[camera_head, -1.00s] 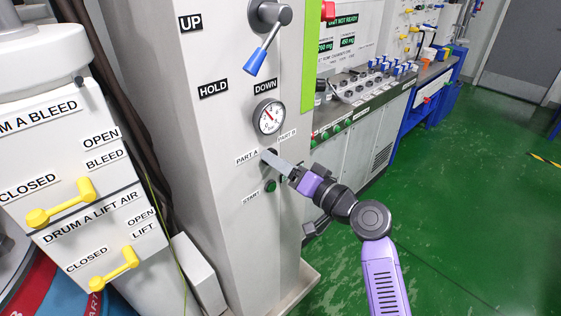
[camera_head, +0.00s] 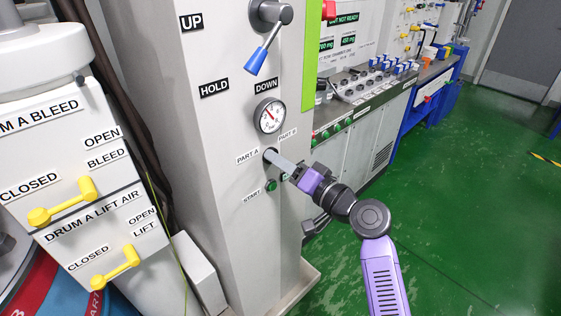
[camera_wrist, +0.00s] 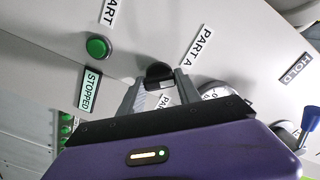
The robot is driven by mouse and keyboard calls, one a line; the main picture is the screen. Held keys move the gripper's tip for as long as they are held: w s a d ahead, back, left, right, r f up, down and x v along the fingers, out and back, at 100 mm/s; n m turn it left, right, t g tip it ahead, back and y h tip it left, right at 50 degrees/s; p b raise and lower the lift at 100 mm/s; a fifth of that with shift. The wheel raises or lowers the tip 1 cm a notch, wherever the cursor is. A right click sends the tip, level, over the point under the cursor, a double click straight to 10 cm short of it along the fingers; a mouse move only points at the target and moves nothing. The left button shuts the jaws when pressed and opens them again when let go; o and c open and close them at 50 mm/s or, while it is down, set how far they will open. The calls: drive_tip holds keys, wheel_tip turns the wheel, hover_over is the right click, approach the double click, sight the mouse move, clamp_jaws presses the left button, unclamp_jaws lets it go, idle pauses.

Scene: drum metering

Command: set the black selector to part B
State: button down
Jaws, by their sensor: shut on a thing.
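The black selector (camera_head: 270,154) is on the grey column's front face, below the gauge, between the PART A label (camera_head: 247,157) and the PART B label (camera_head: 287,134). My gripper (camera_head: 275,159) reaches it from the right and covers most of it. In the wrist view the selector (camera_wrist: 160,71) is a dark knob between the two grey fingertips, and my gripper (camera_wrist: 158,80) is shut on it. There the PART A label (camera_wrist: 198,46) is clear, and the PART B label (camera_wrist: 163,102) is partly hidden. I cannot tell which label the selector points to.
A green START button (camera_head: 271,186) sits just below the selector, with a STOPPED sign (camera_wrist: 90,89) near it. A round gauge (camera_head: 270,115) and a blue-handled lever (camera_head: 262,47) are above. Yellow valve handles (camera_head: 115,267) are at left. Green floor at right is clear.

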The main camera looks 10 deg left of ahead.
drive_tip(key=shift+m+p, duration=3.9)
drive_tip(key=shift+m, duration=4.6)
drive_tip(key=shift+f, duration=0.15)
drive_tip(key=c, duration=0.8)
unclamp_jaws()
drive_tip(key=shift+c, duration=0.2)
